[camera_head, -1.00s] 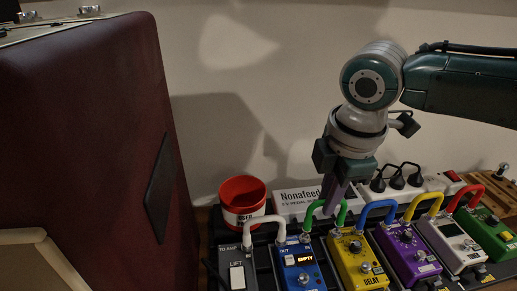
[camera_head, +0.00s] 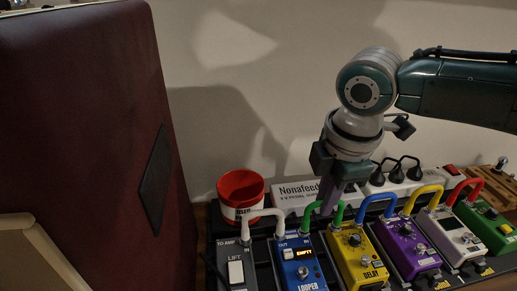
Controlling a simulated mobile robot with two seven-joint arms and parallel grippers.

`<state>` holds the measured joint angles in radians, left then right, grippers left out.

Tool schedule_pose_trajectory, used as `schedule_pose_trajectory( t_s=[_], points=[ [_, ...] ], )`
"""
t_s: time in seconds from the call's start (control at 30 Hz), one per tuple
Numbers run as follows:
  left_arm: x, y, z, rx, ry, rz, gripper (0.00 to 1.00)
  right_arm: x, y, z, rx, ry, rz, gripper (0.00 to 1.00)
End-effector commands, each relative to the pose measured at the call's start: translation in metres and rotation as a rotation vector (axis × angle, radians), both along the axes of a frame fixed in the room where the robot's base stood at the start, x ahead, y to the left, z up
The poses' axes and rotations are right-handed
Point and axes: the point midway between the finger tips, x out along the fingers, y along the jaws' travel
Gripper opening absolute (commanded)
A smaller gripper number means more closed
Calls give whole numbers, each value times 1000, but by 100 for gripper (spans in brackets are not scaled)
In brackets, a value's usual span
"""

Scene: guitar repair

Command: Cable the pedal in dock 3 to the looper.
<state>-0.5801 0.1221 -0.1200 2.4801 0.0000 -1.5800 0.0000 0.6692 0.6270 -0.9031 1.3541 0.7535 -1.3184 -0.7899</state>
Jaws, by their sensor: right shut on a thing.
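The blue looper pedal (camera_head: 302,272), its small display reading EMPTY, stands at the front middle of the pedal row. The yellow delay pedal (camera_head: 357,260) stands just right of it. A green patch cable (camera_head: 309,216) arches between the tops of these two pedals. My right gripper (camera_head: 328,207) reaches down from above and is shut on the green cable near the top of its arch. The fingers hide part of the cable. I cannot tell whether its plugs are fully seated. Dock numbers are not readable. My left gripper is not in view.
Purple (camera_head: 404,248), white (camera_head: 453,235) and green (camera_head: 489,223) pedals continue right, joined by blue, yellow and red cables. A grey lift pedal (camera_head: 237,270) stands left, with a white cable (camera_head: 264,213). Behind are a red-and-white cup (camera_head: 241,194) and a power strip (camera_head: 297,192). A dark red cabinet (camera_head: 95,130) fills the left.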

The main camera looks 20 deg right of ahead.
Motion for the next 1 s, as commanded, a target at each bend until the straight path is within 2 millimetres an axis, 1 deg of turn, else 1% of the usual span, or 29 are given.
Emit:
schedule_pose_trajectory(
  t_s=[0.17,0.2,0.5,0.67,0.9,1.0],
  points=[
    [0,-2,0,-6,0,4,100,0,0,0,0,0,0,0],
    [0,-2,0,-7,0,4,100,0,0,0,1,0,0,15],
    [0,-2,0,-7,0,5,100,0,0,0,0,0,0,47],
    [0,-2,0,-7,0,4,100,0,0,0,0,0,0,47],
    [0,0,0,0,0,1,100,0,0,0,0,0,0,72],
    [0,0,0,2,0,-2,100,0,0,0,0,0,0,72]
  ],
)
